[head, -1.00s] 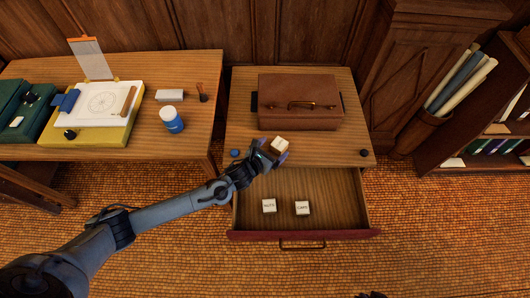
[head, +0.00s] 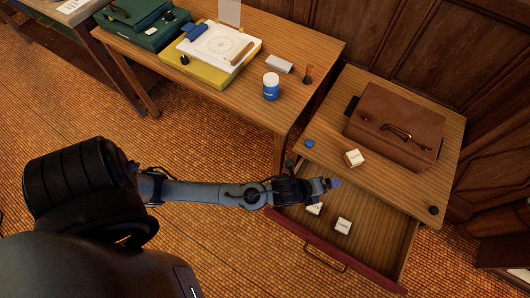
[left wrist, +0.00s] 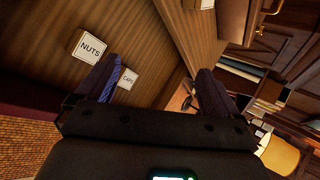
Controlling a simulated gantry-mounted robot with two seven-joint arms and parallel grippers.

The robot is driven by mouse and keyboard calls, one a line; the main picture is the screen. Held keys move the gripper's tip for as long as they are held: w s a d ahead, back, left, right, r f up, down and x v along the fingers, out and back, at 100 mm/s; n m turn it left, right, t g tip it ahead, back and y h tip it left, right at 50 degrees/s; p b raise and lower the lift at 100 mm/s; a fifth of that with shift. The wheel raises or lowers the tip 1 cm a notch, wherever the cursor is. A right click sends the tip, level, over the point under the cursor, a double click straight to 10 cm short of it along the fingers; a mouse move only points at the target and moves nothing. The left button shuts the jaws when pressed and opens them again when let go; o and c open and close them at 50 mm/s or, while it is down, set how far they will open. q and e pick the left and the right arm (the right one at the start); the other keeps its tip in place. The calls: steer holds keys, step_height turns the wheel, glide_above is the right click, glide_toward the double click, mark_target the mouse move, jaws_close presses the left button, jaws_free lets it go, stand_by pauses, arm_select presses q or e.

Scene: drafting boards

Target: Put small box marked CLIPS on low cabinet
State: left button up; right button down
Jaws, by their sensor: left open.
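A small white box (head: 354,158) stands on the top of the low cabinet (head: 385,188), near its front edge; its label is too small to read. Part of a white box (left wrist: 203,3) shows at the top edge of the left wrist view. My left gripper (head: 328,185) is open and empty, over the open drawer and apart from the box on top. Its spread fingers also show in the left wrist view (left wrist: 158,72). The drawer holds a box marked NUTS (left wrist: 89,46), partly hidden by my gripper in the head view, and a box marked CAPS (left wrist: 128,78). My right gripper is not in view.
A brown case (head: 396,125) stands behind the white box. A blue knob (head: 309,143) and a dark knob (head: 434,210) sit near the cabinet's front corners. The pulled-out drawer (head: 340,252) juts forward. A desk (head: 318,42) with a blue-and-white jar (head: 271,86) stands to the left.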

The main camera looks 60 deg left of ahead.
arm_select(q)
steer(key=s+a+r+n+g, duration=0.2)
steer(key=s+a+n, duration=0.1)
steer(key=s+n, duration=0.5)
steer(key=s+a+r+n+g+y, duration=0.1)
steer(key=s+a+r+n+g, duration=0.1)
steer(key=s+n, duration=0.7)
steer(key=a+n+g, duration=0.1)
steer(key=n, duration=0.2)
steer(key=shift+s+a+r+g, duration=0.15)
steer(key=shift+s+r+g, duration=0.1)
steer(key=shift+r+g, duration=0.05)
